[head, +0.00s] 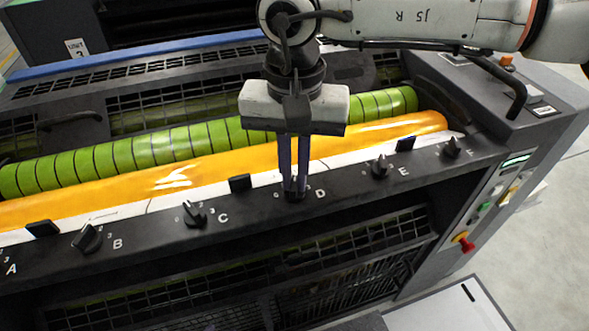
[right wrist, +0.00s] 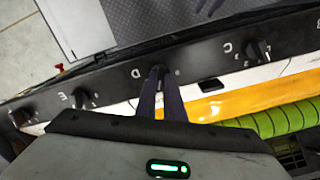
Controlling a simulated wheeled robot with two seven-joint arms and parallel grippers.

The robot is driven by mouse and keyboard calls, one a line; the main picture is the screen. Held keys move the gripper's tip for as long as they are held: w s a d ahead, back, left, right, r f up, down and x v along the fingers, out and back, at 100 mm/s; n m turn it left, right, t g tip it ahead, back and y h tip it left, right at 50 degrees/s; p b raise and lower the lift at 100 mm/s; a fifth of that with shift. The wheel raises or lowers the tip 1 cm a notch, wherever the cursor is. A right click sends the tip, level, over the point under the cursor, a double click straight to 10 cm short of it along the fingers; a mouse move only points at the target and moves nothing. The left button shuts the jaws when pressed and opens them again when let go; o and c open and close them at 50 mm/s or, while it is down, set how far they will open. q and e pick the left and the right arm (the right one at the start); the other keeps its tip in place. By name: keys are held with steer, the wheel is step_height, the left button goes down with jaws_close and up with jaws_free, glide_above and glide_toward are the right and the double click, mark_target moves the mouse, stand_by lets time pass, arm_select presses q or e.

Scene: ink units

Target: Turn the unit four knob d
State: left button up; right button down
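Knob D (head: 294,195) is a small black knob on the dark sloping rail, just left of its white letter D. My right gripper (head: 294,188) points down at it, its two slim dark fingers close together on either side of the knob. In the right wrist view the fingertips (right wrist: 159,74) meet around knob D, next to the upside-down letter D. The fingers hide most of the knob, so its pointer direction cannot be read. My left gripper is not in view.
Knob C (head: 194,214), knob B (head: 88,239), knob E (head: 381,167) and knob F (head: 451,148) stand along the same rail. Behind it lie an orange roller (head: 225,168) and a green banded roller (head: 150,150). A red button (head: 463,241) is on the right end panel.

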steer(key=shift+f+m+b, duration=0.1)
steer(key=shift+m+b, duration=0.4)
steer(key=shift+m, duration=0.1)
steer(key=m+b, duration=0.2)
steer(key=m, duration=0.2)
steer(key=shift+b, duration=0.3)
steer(key=shift+d+m+b, duration=0.1)
steer(key=shift+m+b, duration=0.45)
steer(key=shift+m, duration=1.25)
steer(key=shift+m+b, duration=0.4)
steer(key=shift+m, duration=0.1)
